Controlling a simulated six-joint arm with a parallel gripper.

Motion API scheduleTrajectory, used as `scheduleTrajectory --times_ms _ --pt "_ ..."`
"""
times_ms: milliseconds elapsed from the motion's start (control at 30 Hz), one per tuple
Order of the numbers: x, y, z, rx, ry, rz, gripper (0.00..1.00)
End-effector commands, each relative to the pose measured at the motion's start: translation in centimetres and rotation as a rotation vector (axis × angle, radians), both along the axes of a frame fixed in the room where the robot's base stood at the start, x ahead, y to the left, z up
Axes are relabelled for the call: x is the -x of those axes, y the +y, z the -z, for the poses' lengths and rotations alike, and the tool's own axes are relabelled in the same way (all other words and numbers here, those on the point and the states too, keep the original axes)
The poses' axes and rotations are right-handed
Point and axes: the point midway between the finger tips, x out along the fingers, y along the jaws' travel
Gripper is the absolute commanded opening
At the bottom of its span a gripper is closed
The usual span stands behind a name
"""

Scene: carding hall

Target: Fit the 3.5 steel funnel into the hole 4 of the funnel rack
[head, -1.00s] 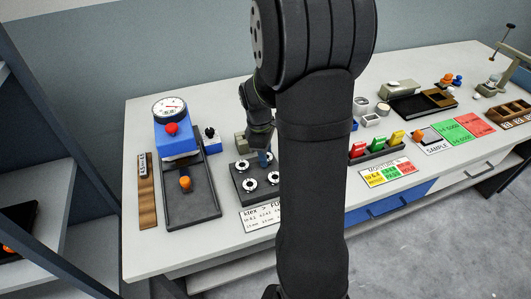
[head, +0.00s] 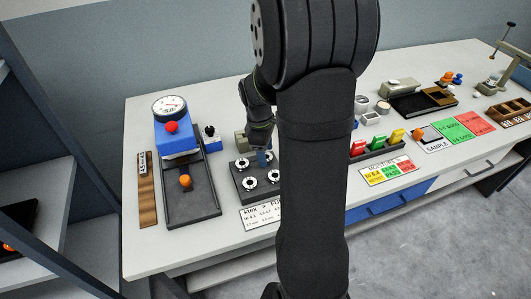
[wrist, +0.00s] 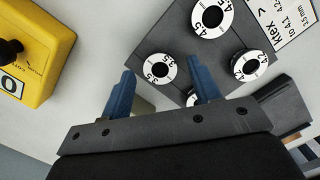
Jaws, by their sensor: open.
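The funnel rack (wrist: 180,38) is a dark block holding several round pieces with white numbered rings and black centres. The piece marked 3.5 (wrist: 159,68) lies between my fingertips in the wrist view. No hole number is readable.
A yellow box with a black knob (wrist: 12,50) lies left in the wrist view. In the head view, a blue gauge device (head: 176,140) stands left of the rack, and a printed card (head: 262,217) lies in front. Coloured blocks (head: 380,143) stand right of my arm.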

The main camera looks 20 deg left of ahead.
Motion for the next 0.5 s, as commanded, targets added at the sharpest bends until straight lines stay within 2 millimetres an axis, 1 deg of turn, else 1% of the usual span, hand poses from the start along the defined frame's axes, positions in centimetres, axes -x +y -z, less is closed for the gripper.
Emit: scheduleTrajectory --times_ms 33,300,400,500 --pt "0.0 0.2 -1.0 -0.003 -0.004 0.000 0.57" --pt "0.1 0.9 -7.0 -0.004 -0.004 -0.002 0.57" --pt "0.2 1.1 -8.8 -0.004 -0.003 -0.001 0.57" --pt "0.2 1.3 -10.2 -0.003 -0.003 0.000 0.57"
